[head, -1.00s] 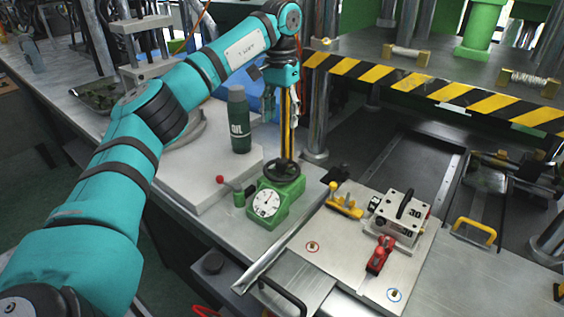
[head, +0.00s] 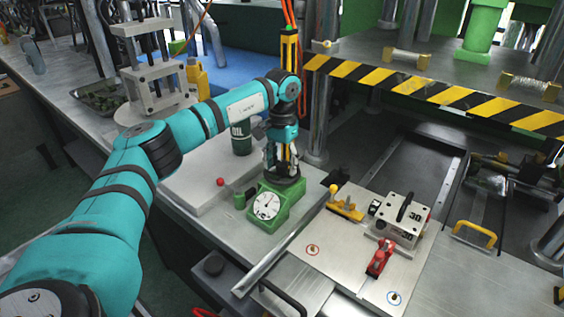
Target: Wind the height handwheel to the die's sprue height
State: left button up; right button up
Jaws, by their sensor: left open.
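The dark height handwheel (head: 289,183) sits on top of a green base with a white round dial (head: 267,205). A yellow-and-black column (head: 289,45) rises behind my arm above this base. My left gripper (head: 281,169) points down right at the handwheel, open, its fingers covering much of the wheel. I cannot tell whether the fingers touch the rim. The die (head: 402,219) is a metal block with a black handle and the number 30 on it, standing on a flat plate to the right. My right gripper is not in view.
A red clamp (head: 380,258) and a yellow clamp (head: 345,203) stand beside the die. A red-knobbed lever (head: 221,182) is left of the base. A striped press edge (head: 430,92) crosses the back right.

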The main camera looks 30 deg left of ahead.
pick_arm(q)
jog(key=shift+c, duration=0.4)
grip_shut()
jog(key=shift+n, duration=0.3)
